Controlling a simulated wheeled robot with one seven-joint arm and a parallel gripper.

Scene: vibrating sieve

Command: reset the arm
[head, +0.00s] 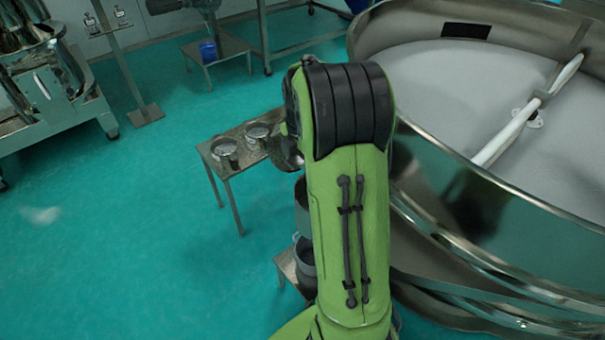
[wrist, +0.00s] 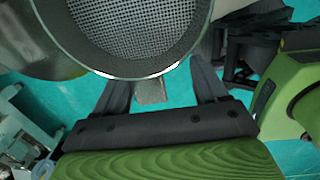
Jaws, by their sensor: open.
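My green arm (head: 350,190) stands upright in the middle of the head view and hides my gripper there. In the wrist view my gripper (wrist: 155,82) is open, with its two dark fingers wide apart. A short grey tab (wrist: 150,91) lies between the fingers, with a gap on each side. Above it is a round metal rim (wrist: 150,73) around a grey mesh (wrist: 140,25); the top of it is cut off by the frame. I cannot tell whether the fingertips touch the rim.
The large round metal sieve (head: 480,215) fills the right side, close to my arm. A small table (head: 231,170) with two metal pots (head: 225,150) stands left of my arm. A grey container (head: 304,257) stands low behind my arm.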

